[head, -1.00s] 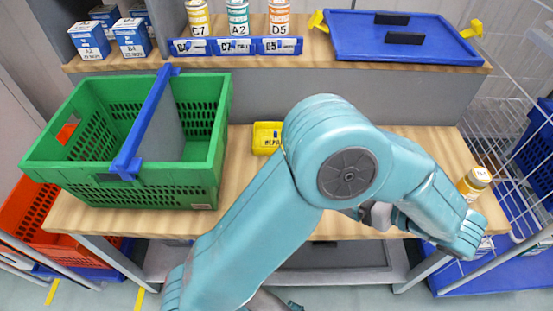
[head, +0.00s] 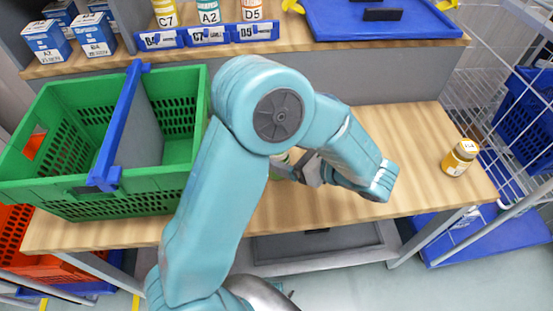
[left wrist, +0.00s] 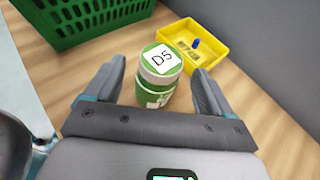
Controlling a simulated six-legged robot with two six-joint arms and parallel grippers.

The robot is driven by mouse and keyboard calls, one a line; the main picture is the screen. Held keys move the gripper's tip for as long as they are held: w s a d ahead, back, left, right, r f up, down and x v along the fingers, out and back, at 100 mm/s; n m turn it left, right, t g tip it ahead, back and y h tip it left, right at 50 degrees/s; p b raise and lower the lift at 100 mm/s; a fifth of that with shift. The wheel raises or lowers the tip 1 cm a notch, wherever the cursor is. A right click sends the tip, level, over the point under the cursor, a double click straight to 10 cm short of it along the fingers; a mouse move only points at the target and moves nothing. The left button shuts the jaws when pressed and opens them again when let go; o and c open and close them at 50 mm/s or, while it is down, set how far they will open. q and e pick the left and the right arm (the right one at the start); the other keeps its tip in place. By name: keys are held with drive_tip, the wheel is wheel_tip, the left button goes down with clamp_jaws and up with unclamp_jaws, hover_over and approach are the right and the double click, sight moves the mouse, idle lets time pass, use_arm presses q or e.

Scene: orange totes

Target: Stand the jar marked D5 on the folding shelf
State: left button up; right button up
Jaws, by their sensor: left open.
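The jar marked D5 (left wrist: 158,82) is green with a pale lid that bears a white D5 label. It stands on the wooden table between the two spread fingers of my left gripper (left wrist: 157,74). The fingers are on either side of it, with a gap showing at the right. In the head view the jar (head: 277,164) is mostly hidden behind my left arm, and the left gripper (head: 297,167) is partly covered too. I cannot tell for sure which surface is the folding shelf. My right gripper is not in view.
A green basket (head: 60,150) stands left on the table (head: 420,130). A yellow bin (left wrist: 197,50) is just beyond the jar. An amber jar (head: 460,157) stands at the right. The upper ledge (head: 290,48) holds cans, boxes and a blue tray (head: 380,22). The table's right part is mostly clear.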

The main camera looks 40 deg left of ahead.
use_arm(q)
drive_tip(key=x, duration=0.5)
drive_tip(key=shift+a+f, duration=0.1)
drive_tip(key=shift+a, duration=0.15)
drive_tip(key=c, duration=1.4)
drive_tip(key=shift+c, duration=0.2)
